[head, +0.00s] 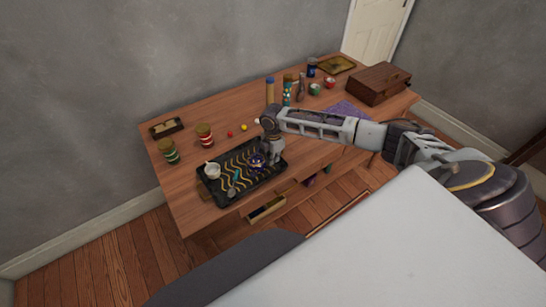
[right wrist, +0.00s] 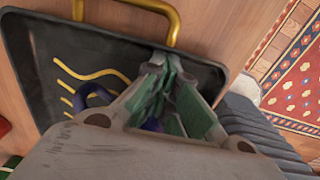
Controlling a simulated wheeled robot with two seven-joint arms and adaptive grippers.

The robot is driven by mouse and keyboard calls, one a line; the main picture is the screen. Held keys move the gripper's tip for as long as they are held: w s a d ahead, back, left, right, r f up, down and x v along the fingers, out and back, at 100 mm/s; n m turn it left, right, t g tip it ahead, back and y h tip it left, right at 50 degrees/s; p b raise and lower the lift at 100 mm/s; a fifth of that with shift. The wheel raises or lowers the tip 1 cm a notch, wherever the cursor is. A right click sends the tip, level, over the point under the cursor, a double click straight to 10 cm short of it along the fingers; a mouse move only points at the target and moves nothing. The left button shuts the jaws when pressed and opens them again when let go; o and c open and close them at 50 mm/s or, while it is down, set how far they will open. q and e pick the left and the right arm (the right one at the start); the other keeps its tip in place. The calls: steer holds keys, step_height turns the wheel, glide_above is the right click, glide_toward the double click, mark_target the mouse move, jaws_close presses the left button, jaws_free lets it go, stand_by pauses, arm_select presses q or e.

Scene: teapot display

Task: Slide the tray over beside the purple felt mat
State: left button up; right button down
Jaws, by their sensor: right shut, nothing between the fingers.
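The black tray (head: 250,188) with wavy gold lines lies at the near left part of the wooden table. It carries a white cup (head: 212,171), a dark purple teapot (head: 258,160) and small items. In the right wrist view, the tray (right wrist: 30,50) shows a gold handle (right wrist: 150,8). The purple felt mat (head: 347,106) lies to the right, partly hidden behind my right arm. My right gripper (head: 274,160) points down at the tray's right end, shut and empty; its fingertips (right wrist: 163,68) are over the tray near its edge. Contact cannot be told. My left gripper is out of view.
Red-topped and green jars (head: 205,136) stand at the left. Small red and yellow balls (head: 244,128) lie behind the tray. Bottles and jars (head: 286,92) stand at the back, near a wooden box (head: 377,84). An open drawer (head: 267,208) juts out below the table's front edge.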

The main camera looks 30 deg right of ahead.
mark_target(314, 139)
steer(key=shift+d, duration=0.5)
steer(key=d, duration=0.2)
steer(key=d+p, duration=0.1)
steer(key=d, duration=0.1)
steer(key=d+p, duration=0.1)
steer(key=d, duration=0.1)
steer(key=shift+w+r, duration=0.1)
steer(key=shift+w, duration=0.15)
steer(key=d, duration=0.6)
steer(key=shift+w, duration=0.2)
steer(key=d, duration=0.3)
steer(key=d+b, duration=0.1)
steer(key=d, duration=0.5)
steer(key=shift+w+d, duration=0.3)
steer(key=shift+d, duration=0.45)
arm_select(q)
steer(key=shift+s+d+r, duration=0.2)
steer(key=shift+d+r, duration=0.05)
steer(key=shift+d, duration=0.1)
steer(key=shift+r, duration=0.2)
arm_select(e)
steer(key=shift+r, duration=0.1)
